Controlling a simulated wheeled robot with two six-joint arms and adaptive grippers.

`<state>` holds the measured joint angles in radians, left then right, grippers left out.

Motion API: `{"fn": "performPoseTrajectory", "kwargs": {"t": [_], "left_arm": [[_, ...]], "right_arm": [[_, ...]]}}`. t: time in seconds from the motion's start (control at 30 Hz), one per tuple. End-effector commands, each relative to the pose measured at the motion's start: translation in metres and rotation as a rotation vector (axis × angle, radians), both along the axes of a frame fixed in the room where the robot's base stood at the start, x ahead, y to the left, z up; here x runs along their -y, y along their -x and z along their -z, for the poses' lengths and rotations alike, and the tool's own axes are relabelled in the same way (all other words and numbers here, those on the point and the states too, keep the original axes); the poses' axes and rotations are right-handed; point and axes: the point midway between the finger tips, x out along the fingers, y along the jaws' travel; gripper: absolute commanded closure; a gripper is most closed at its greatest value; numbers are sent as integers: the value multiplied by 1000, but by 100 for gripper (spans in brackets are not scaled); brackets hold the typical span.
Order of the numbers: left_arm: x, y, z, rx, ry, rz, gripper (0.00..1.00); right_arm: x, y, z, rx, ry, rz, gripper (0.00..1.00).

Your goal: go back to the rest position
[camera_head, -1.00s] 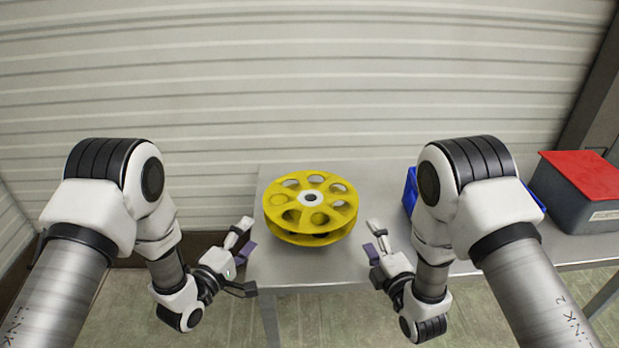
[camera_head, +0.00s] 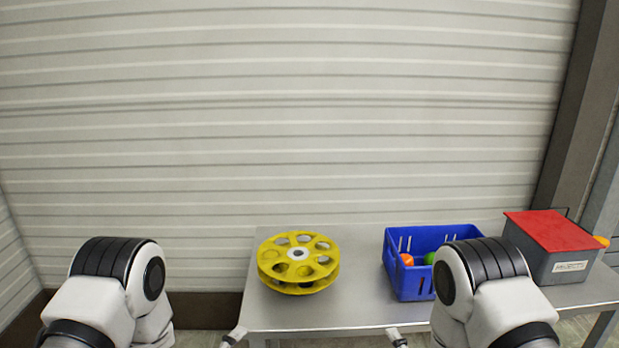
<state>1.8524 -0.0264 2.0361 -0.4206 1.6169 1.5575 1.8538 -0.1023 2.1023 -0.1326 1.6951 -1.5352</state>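My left gripper (camera_head: 233,337) shows only as a fingertip at the bottom edge, beside the table's front left corner. My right gripper (camera_head: 397,338) shows only as a fingertip at the bottom edge, by the table's front edge. The rest of both grippers is cut off by the frame, so whether they are open or shut does not show. A yellow spoked wheel (camera_head: 298,263) lies flat on the left part of the table (camera_head: 352,290). Both visible fingertips are apart from it.
A blue crate (camera_head: 412,276) with orange and green round things inside stands on the table, partly behind my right arm. A grey box with a red lid (camera_head: 553,233) stands at the right. A ribbed wall (camera_head: 290,120) rises behind the table. The table's middle front is clear.

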Motion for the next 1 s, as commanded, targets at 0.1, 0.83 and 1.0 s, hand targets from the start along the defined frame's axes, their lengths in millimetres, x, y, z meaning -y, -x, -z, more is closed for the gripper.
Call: {"fn": "performPoseTrajectory", "kwargs": {"t": [0.1, 0.83, 1.0], "left_arm": [[-12, 22, 20, -104, -69, -34, 29], [-101, 331, 128, -821, -1261, 896, 29], [-101, 331, 129, -794, -1283, 932, 29]], "right_arm": [[15, 21, 18, -131, -32, 45, 29], [76, 324, 131, -1290, -982, 1411, 29], [76, 324, 131, -1276, -1015, 1444, 29]]}}
